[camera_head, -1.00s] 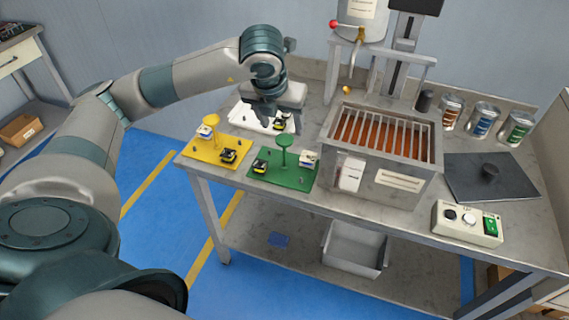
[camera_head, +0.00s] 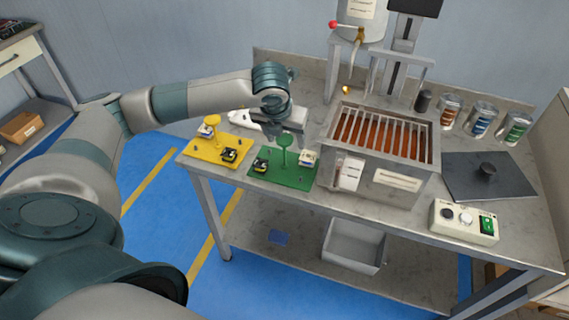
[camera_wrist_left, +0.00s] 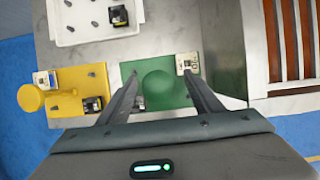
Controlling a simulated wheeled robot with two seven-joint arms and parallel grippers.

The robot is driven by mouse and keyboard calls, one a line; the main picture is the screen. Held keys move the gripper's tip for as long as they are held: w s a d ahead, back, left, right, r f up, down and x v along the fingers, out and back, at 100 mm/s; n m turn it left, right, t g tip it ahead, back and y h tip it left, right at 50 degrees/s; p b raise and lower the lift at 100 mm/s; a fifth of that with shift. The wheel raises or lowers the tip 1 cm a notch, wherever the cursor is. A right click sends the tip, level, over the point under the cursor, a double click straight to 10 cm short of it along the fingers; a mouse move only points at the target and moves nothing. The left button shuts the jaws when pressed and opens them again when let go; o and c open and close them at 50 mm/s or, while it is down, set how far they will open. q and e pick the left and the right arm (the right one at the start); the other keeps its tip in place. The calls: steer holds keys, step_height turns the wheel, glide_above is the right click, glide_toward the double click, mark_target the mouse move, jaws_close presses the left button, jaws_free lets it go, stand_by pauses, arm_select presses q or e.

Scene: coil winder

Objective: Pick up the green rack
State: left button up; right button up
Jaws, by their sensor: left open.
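The green rack (camera_head: 297,177) is a flat green plate with a central post and round knob (camera_head: 284,140), lying on the table's front edge area. It carries a black-and-yellow part (camera_head: 261,164) at its left and a white part at its right. My left gripper (camera_head: 287,140) is open and hangs over the rack, close to the knob. In the left wrist view the rack (camera_wrist_left: 180,98) and its knob (camera_wrist_left: 158,88) lie between the two open fingers (camera_wrist_left: 160,85), which point past both sides. Whether the fingers touch the knob cannot be told. My right gripper is not in view.
A yellow rack (camera_head: 207,152) stands just left of the green one, and a white rack (camera_wrist_left: 75,25) lies behind them. A steel tank with a slatted top (camera_head: 400,180) stands close on the right. Cans and a control box (camera_head: 466,221) are farther right.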

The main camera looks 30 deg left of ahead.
mark_target(284, 154)
arm_select(q)
steer(key=shift+f, duration=0.3)
steer(key=shift+p+x, duration=0.65)
steer(key=shift+x, duration=0.3)
steer(key=shift+w+a+f, duration=0.1)
steer(key=shift+a+f, duration=0.05)
steer(key=shift+f, duration=0.4)
steer(key=shift+w+f, duration=0.25)
steer(key=shift+f, duration=0.35)
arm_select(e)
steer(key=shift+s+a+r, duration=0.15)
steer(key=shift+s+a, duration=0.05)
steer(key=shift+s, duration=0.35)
arm_select(q)
jaws_close()
